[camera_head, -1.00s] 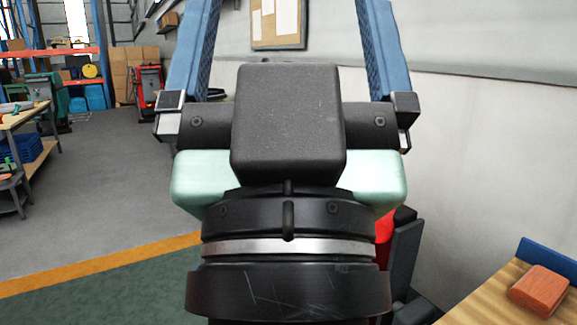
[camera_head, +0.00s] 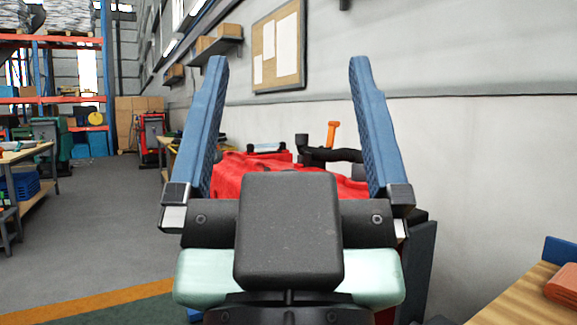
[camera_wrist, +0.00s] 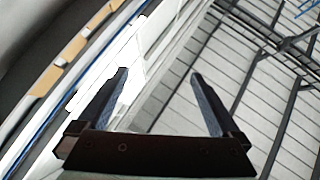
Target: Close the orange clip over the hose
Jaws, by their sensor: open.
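The orange clip (camera_head: 333,133) stands upright on top of the red scrubber tank (camera_head: 240,171), beside a black hose (camera_head: 336,155). Both show between my gripper's fingers in the head view, beyond the gripper. My gripper (camera_head: 288,68) is open and empty, with its two blue fingers pointing up. It hides much of the red tank. In the wrist view my gripper (camera_wrist: 160,74) is also open, with only wall, windows and roof behind it; the clip and hose are not in that view.
A wooden bench (camera_head: 520,298) with an orange-red block (camera_head: 563,284) is at the lower right. A pale wall with a cork board (camera_head: 279,47) runs along the right. Open grey floor (camera_head: 100,220) lies to the left, with shelving (camera_head: 52,95) beyond.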

